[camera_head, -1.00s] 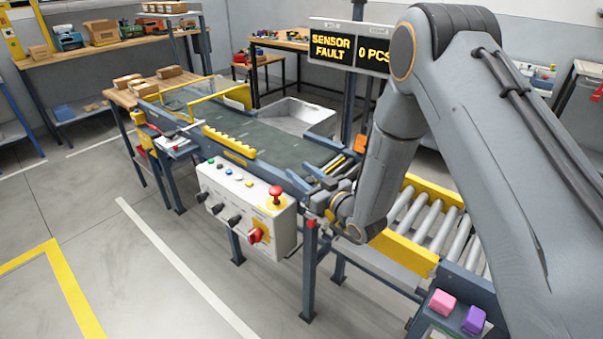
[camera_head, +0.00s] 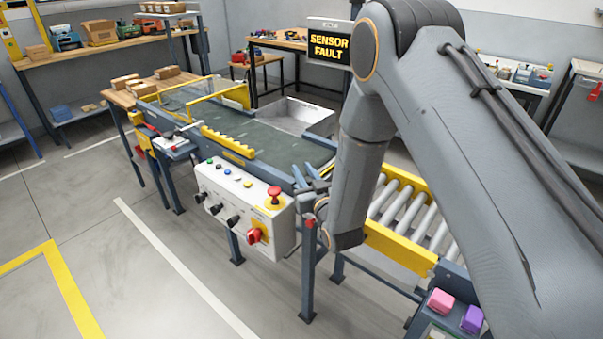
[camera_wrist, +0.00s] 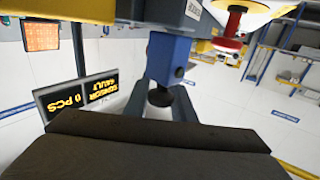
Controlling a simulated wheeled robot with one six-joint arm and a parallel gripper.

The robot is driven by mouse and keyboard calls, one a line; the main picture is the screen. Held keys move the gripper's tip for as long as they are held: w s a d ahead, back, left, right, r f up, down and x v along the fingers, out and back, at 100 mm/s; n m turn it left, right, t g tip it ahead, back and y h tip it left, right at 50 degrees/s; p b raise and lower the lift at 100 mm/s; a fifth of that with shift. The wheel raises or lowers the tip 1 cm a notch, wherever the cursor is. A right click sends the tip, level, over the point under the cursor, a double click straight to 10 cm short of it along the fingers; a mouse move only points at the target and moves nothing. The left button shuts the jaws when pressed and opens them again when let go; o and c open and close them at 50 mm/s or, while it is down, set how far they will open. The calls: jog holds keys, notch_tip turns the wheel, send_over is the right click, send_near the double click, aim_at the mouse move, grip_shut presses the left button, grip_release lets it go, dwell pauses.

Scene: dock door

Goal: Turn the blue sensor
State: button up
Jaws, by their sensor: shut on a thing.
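The blue sensor (camera_wrist: 168,58) is a small blue block with a dark round part below it, in the upper middle of the wrist view. My gripper (camera_wrist: 160,104) has a grey finger on either side of it and is shut on it. In the head view my gripper (camera_head: 317,188) is at the near side of the conveyor, right of the control box, largely covered by my wrist. I cannot make out the sensor there. The display (camera_head: 329,47) reads SENSOR FAULT; the wrist view also shows 0 PCS.
The control box (camera_head: 243,208) with a red mushroom button (camera_head: 274,194) is just left of my gripper. The dark conveyor belt (camera_head: 262,138) lies behind, and the roller track (camera_head: 397,211) with yellow rails is to the right. Floor in front is clear.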

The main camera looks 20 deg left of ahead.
aim_at(310, 182)
jog(key=shift+w+d+m+t+h, duration=0.2)
jog(key=shift+m+t+h, duration=0.45)
jog(key=shift+h, duration=0.3)
jog(key=shift+w+d+m+t+h, duration=0.15)
jog(key=shift+m+t+h, duration=0.3)
jog(key=shift+m+h, duration=0.4)
jog(key=shift+s, duration=0.1)
jog(key=o, duration=1)
jog(key=shift+b+v, duration=1)
jog(key=shift+v, duration=2.9)
jog(key=shift+d, duration=0.1)
